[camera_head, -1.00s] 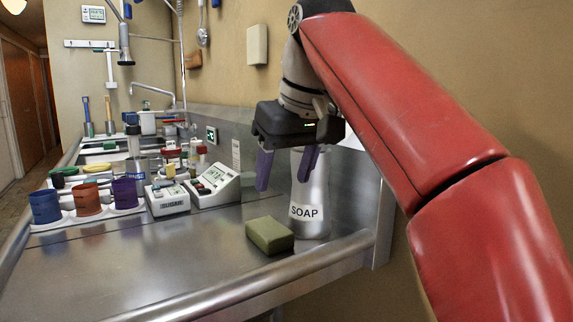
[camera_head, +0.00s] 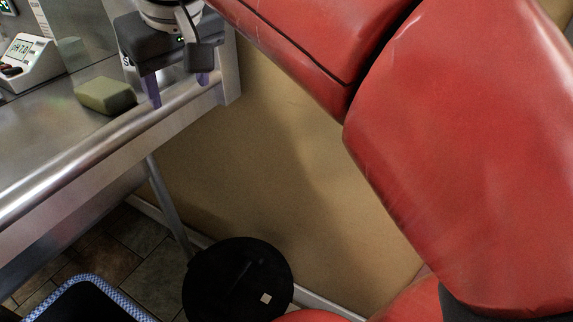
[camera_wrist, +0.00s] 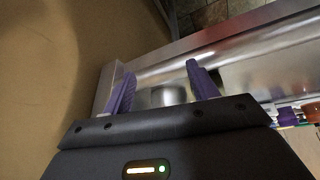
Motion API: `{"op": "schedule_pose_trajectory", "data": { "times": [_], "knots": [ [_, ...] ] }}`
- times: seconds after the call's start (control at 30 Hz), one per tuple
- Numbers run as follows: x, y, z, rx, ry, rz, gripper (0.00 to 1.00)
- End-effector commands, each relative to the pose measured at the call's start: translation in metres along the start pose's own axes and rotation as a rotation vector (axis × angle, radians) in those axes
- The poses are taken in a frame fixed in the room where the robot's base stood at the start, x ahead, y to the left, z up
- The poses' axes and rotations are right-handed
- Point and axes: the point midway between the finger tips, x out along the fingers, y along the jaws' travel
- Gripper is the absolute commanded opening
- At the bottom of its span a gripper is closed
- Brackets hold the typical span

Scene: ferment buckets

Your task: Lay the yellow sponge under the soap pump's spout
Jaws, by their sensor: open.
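The sponge (camera_head: 106,95) looks olive-yellow and lies flat on the steel counter near its front rail. The soap pump bottle is mostly hidden behind my gripper in the head view; only a bit of its label (camera_head: 127,61) shows. My gripper (camera_head: 178,88) points down with purple fingers apart, to the right of the sponge near the counter's right end. In the wrist view my gripper (camera_wrist: 158,78) is open, and a shiny metal cylinder, probably the soap bottle (camera_wrist: 168,96), shows between the fingers. I cannot tell whether they touch it. The spout is hidden.
A white meter (camera_head: 30,62) stands at the back left of the counter (camera_head: 40,125). A raised metal rail (camera_head: 100,140) runs along the front edge. Below are a black round bin (camera_head: 225,285) and a blue-rimmed container (camera_head: 85,285). Counter left of the sponge is clear.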

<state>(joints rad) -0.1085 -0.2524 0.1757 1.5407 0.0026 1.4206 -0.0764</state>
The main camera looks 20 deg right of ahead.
Motion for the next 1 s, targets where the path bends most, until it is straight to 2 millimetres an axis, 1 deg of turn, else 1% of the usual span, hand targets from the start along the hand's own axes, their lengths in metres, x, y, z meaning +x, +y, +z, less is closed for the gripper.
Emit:
{"op": "schedule_pose_trajectory", "data": {
  "times": [0.03,0.17,0.2,0.27,0.3,0.37,0.4,0.5,0.53,0.6,0.7,0.8,1.0],
  "knots": [
    [0.009,0.007,0.019,0.030,0.000,0.015,0.59],
    [0.037,0.024,0.063,0.107,0.012,0.046,0.59],
    [0.046,0.028,0.079,0.130,0.015,0.054,0.59],
    [0.061,0.035,0.102,0.167,0.021,0.064,0.59],
    [0.071,0.038,0.118,0.190,0.025,0.070,0.59],
    [0.086,0.042,0.142,0.226,0.031,0.077,0.59],
    [0.095,0.044,0.157,0.247,0.035,0.081,0.59],
    [0.117,0.047,0.189,0.291,0.044,0.087,0.59],
    [0.122,0.047,0.197,0.302,0.046,0.088,0.59],
    [0.132,0.048,0.212,0.323,0.051,0.089,0.59],
    [0.141,0.048,0.225,0.341,0.054,0.090,0.59],
    [0.145,0.047,0.229,0.347,0.055,0.090,0.59],
    [0.145,0.047,0.229,0.346,0.054,0.090,0.59]
  ]
}}
